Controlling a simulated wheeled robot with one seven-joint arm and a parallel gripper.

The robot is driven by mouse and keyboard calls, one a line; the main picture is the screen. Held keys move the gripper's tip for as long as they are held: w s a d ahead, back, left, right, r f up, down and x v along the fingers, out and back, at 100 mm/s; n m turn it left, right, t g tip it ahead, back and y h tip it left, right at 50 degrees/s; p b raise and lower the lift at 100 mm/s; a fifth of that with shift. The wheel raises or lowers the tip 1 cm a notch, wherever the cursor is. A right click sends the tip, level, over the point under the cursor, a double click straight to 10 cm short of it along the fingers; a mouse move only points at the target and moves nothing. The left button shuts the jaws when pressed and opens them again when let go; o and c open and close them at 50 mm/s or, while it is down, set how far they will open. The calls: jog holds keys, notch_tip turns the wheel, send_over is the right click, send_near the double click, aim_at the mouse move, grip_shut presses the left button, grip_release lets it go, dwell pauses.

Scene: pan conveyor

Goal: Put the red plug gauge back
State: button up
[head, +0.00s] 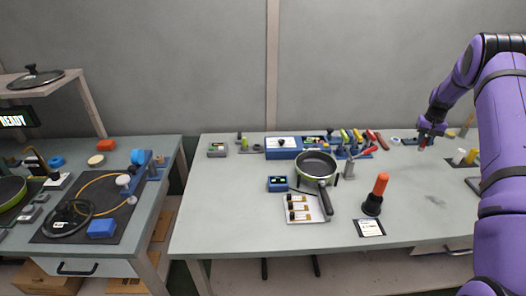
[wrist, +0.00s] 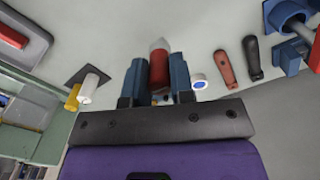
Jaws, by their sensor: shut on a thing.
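My gripper (head: 431,131) is over the far right part of the workbench. In the wrist view its two blue fingers (wrist: 158,82) are shut on a red cylinder with a pale grey pointed end, which looks like the red plug gauge (wrist: 159,66). The gauge lies lengthwise between the fingers, its grey end pointing away from my wrist. In the head view only a small red bit of it (head: 422,146) shows under the gripper. I cannot tell how high it is above the bench. A dark stand (wrist: 88,73) with a white and a yellow peg is left of the fingers in the wrist view.
A white-and-blue round item (wrist: 199,82) and red and black handles (wrist: 225,68) lie right of the fingers. A pan (head: 316,165) and an orange-handled tool on a black base (head: 381,186) stand on the bench. The bench's front right is mostly clear.

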jog(key=s+a+f+n, duration=0.1)
jog(key=s+a, duration=0.4)
jog(key=a, duration=0.7)
jog(key=s+a+f+n, duration=0.2)
jog(key=s+a, duration=0.3)
jog(key=a, duration=0.8)
jog(key=s+a+f+n, duration=0.2)
jog(key=s+a, duration=0.4)
jog(key=a, duration=0.6)
jog(key=shift+a+f, duration=0.15)
jog(key=shift+a, duration=0.1)
jog(key=shift+w+d, duration=0.1)
jog(key=shift+d, duration=0.05)
